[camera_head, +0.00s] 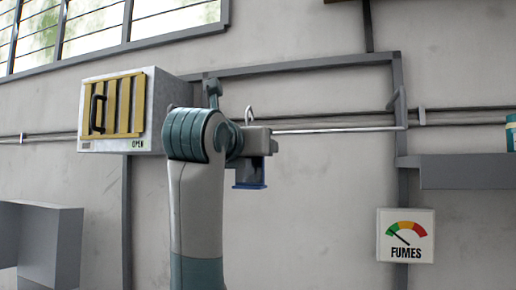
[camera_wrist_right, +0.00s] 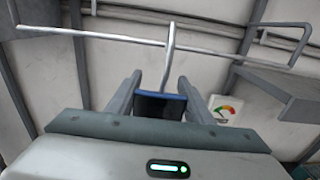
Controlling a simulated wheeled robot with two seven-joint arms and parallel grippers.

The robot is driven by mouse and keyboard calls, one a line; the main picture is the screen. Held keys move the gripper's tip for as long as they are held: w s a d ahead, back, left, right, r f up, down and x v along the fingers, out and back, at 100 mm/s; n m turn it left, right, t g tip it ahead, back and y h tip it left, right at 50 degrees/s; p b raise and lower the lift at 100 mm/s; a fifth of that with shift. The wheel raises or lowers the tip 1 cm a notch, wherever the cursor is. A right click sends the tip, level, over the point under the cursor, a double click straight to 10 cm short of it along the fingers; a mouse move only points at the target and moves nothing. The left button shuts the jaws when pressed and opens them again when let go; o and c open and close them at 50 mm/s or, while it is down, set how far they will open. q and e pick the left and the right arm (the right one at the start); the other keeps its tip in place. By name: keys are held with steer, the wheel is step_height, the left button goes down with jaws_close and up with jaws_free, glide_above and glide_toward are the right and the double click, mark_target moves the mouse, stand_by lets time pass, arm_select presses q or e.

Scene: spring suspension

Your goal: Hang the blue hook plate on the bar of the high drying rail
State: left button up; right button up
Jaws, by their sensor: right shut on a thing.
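The blue hook plate is held by my right gripper (camera_head: 262,143); its blue lower part (camera_head: 249,185) shows below the gripper and its pale curved hook (camera_head: 249,113) sticks up above it. In the right wrist view the blue plate (camera_wrist_right: 160,104) sits between the two fingers of the gripper (camera_wrist_right: 159,86), with the hook (camera_wrist_right: 170,48) upright. The pale bar (camera_head: 340,130) of the high drying rail runs sideways at about the gripper's height. In the wrist view the hook overlaps the bar (camera_wrist_right: 90,36); I cannot tell whether it touches or is over it. My left gripper is out of view.
A white box with a yellow grille (camera_head: 114,112) is on the wall left of my right arm. A grey shelf (camera_head: 465,171) projects at the right, with a FUMES gauge sign (camera_head: 405,236) below it. A grey block (camera_head: 45,240) stands at lower left.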

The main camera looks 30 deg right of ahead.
steer(key=shift+w+d+r, duration=0.1)
steer(key=shift+r, duration=0.05)
stand_by(0.5)
steer(key=f+p+x, duration=0.2)
steer(key=x, duration=1.3)
steer(key=shift+w+d+f+p, duration=0.15)
steer(key=shift+w+f+p, duration=0.1)
steer(key=shift+p, duration=0.15)
stand_by(1.0)
stand_by(0.4)
steer(key=o, duration=1.3)
steer(key=shift+c, duration=0.2)
